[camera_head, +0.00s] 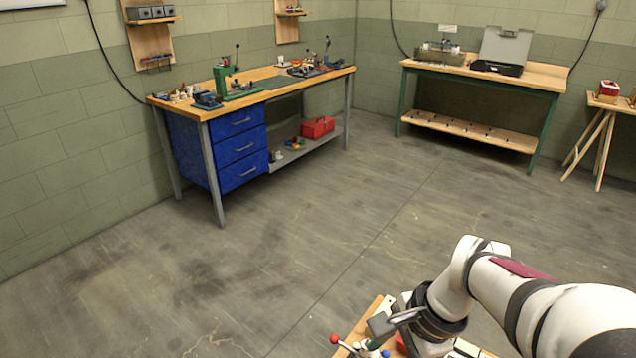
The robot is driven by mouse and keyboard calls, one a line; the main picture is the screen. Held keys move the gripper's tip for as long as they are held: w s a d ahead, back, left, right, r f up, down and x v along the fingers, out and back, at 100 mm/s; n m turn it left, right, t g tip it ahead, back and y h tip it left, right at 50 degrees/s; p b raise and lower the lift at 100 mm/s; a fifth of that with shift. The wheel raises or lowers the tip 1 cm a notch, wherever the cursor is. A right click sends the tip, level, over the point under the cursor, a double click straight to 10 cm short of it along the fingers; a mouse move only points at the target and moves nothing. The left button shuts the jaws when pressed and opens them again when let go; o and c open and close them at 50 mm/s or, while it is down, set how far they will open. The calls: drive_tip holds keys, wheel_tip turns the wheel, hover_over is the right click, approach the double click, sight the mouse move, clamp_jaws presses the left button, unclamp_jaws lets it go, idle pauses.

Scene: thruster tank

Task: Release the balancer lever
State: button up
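A lever with a red ball knob (335,339) shows at the bottom edge, on a wooden bench top (358,326) below my arm. I cannot tell whether it is the balancer lever. My gripper (382,326) points left and down over this bench, just right of and above the red knob. A gap shows between the knob and the gripper in this view. The gripper is small and seen from the side, so its opening is unclear. The lower parts of the levers are cut off by the frame.
A workbench (290,84) with blue drawers, a green press (224,82) and several dark-knobbed levers stands far off at the back left. A green-legged table (545,78) with an open case (503,50) stands at the back right. The floor between is clear.

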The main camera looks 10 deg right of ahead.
sight(387, 352)
drive_tip(key=w+d+f+m+t, duration=0.1)
drive_tip(key=w+d+f+m, duration=0.1)
drive_tip(key=w+d+m, duration=0.3)
drive_tip(key=w+d+f+m+t, duration=0.1)
drive_tip(key=d+f+m, duration=0.1)
drive_tip(key=d, duration=0.4)
drive_tip(key=x, duration=1.6)
drive_tip(key=shift+s+d, duration=0.1)
drive_tip(key=shift+s, duration=0.1)
clamp_jaws()
